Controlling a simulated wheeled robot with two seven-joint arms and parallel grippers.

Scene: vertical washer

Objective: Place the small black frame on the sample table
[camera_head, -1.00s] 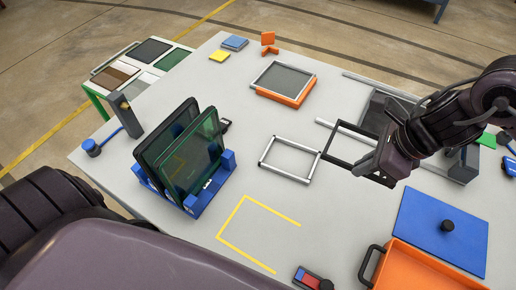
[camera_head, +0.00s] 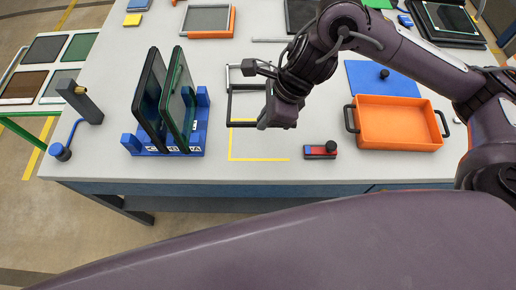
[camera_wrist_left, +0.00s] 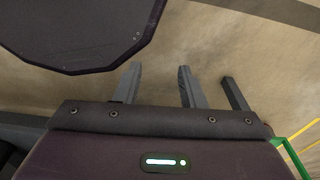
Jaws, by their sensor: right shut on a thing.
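My right gripper (camera_head: 264,118) is shut on the small black frame (camera_head: 229,104), over the grey worktable's near middle. The gripper hides part of the frame's right side. The frame looks roughly level, close above the yellow corner mark; I cannot tell whether it touches the table. The sample table (camera_head: 30,114) is the low green-legged one at the far left, carrying several flat coloured panels. My left gripper (camera_wrist_left: 155,68) shows only in the left wrist view, with its fingers apart and empty over the floor.
A blue rack (camera_head: 196,143) holds two dark panels upright between the frame and the sample table. A grey post (camera_head: 88,104) and a blue knob (camera_head: 60,152) stand at the left edge. An orange tray (camera_head: 400,125) and a red-blue block (camera_head: 320,151) are on the right.

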